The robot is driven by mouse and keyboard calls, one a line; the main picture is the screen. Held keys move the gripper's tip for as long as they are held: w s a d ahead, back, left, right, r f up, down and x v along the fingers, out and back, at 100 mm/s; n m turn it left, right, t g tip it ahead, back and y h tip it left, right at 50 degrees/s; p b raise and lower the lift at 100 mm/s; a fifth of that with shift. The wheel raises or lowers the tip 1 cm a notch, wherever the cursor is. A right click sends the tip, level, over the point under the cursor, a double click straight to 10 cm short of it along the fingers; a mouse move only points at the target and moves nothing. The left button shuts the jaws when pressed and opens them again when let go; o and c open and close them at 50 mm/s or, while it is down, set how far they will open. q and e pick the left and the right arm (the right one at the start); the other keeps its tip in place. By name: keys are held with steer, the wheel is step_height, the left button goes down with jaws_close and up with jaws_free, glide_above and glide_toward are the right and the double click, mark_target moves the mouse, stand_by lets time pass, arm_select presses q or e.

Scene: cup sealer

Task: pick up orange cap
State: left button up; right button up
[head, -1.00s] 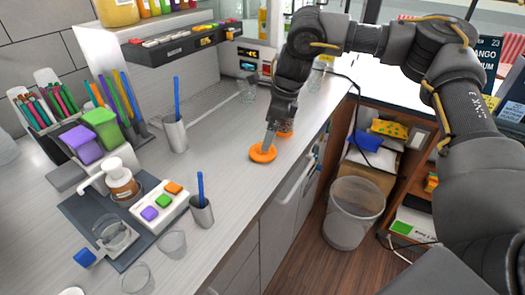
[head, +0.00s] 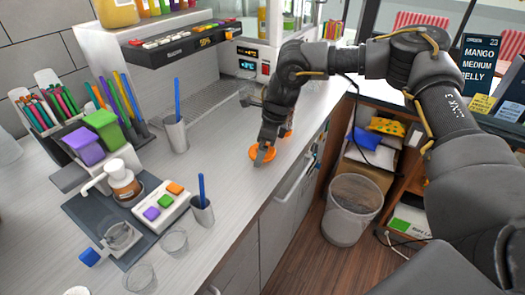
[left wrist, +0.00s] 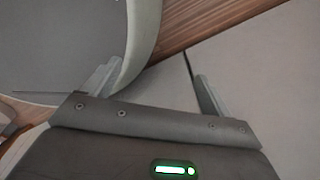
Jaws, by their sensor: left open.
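The orange cap (head: 255,154) lies on the grey counter (head: 228,185) near its front edge in the head view. My right gripper (head: 262,156) comes down over it from behind, with its fingers at the cap and covering part of it. I cannot tell whether the fingers are closed on the cap or only around it. My left gripper (left wrist: 153,82) shows in the left wrist view, open, with its two fingers wide apart and nothing between them. It is not in the head view.
A clear cup with an orange tint (head: 288,127) stands just behind my right gripper, partly hidden. A grey cup with a blue stick (head: 202,208) and clear cups (head: 173,241) stand nearer on the counter. A bin (head: 352,207) stands on the floor at right.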

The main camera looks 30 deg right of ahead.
steer(key=c, duration=0.9)
steer(key=shift+r, duration=0.1)
steer(key=shift+w+r, duration=0.1)
steer(key=shift+r, duration=0.5)
arm_select(q)
steer(key=f+b, duration=0.1)
steer(key=a+f+b, duration=0.1)
steer(key=b, duration=0.1)
steer(key=shift+w+a+f, duration=0.15)
steer(key=shift+f, duration=0.25)
arm_select(e)
steer(key=s+d+r, duration=0.3)
steer(key=s+r, duration=0.3)
steer(key=s+d+r, duration=0.2)
steer(key=s+r, duration=0.3)
steer(key=s, duration=0.2)
steer(key=shift+d+r, duration=0.35)
steer(key=shift+d, duration=0.05)
